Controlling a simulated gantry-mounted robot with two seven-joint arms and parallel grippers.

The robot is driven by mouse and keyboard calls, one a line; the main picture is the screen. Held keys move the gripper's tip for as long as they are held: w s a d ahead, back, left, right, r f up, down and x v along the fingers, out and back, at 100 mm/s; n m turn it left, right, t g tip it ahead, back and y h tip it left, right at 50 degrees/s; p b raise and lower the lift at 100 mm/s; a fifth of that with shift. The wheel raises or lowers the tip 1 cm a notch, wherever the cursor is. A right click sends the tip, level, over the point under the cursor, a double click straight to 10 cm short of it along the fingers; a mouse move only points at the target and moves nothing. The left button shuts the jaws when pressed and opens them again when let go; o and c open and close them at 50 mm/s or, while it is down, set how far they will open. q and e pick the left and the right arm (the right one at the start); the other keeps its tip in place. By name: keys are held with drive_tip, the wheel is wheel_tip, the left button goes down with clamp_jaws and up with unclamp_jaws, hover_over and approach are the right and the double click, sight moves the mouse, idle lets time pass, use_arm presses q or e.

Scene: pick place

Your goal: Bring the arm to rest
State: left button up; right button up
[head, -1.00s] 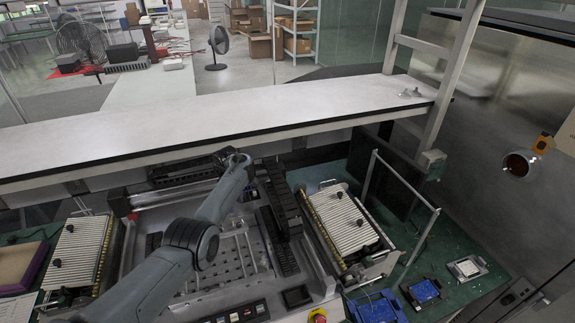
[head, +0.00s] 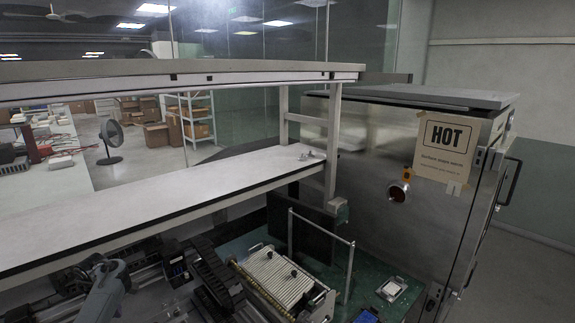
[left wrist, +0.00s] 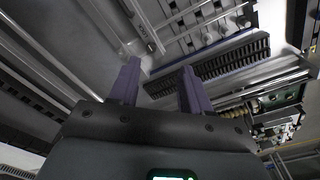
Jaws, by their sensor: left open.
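My left gripper (left wrist: 160,82) shows in the left wrist view with its two purple fingers apart and nothing between them. Below it lies machinery with a dark slotted rail (left wrist: 215,65) and metal bars. In the head view my grey left arm shows at the lower left, over the machine. The hand end of that arm is not clear in the head view. My right gripper is in neither view.
A white shelf (head: 165,198) spans above the machine, with another above it. A ribbed white unit (head: 282,278) stands right of the arm on a green table. A steel cabinet with a HOT sign (head: 447,148) stands at the right.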

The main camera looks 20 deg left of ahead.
use_arm(q)
drive_tip(key=s+a+m+y, duration=0.3)
drive_tip(key=a+m, duration=0.1)
drive_tip(key=s+d+f+m+t+y, duration=0.1)
drive_tip(key=s+d+f+m+y, duration=0.15)
drive_tip(key=d+m, duration=0.6)
drive_tip(key=s+d+f+m+t+y, duration=0.1)
drive_tip(key=s+d+f+m+t, duration=0.15)
drive_tip(key=d+m, duration=0.65)
drive_tip(key=s+d+m+h, duration=0.15)
drive_tip(key=s+d, duration=0.35)
drive_tip(key=d, duration=0.6)
drive_tip(key=s+d+f+m+h, duration=0.1)
drive_tip(key=s+d+h, duration=0.3)
drive_tip(key=d, duration=0.7)
drive_tip(key=s+d+m+h, duration=0.1)
drive_tip(key=s+d+h, duration=0.1)
drive_tip(key=s+d, duration=0.7)
wheel_tip(320, 180, up, 13)
drive_tip(key=w+d+p, duration=0.2)
drive_tip(key=p, duration=1.1)
drive_tip(key=shift+w+d+r, duration=0.15)
drive_tip(key=shift+w+d, duration=0.05)
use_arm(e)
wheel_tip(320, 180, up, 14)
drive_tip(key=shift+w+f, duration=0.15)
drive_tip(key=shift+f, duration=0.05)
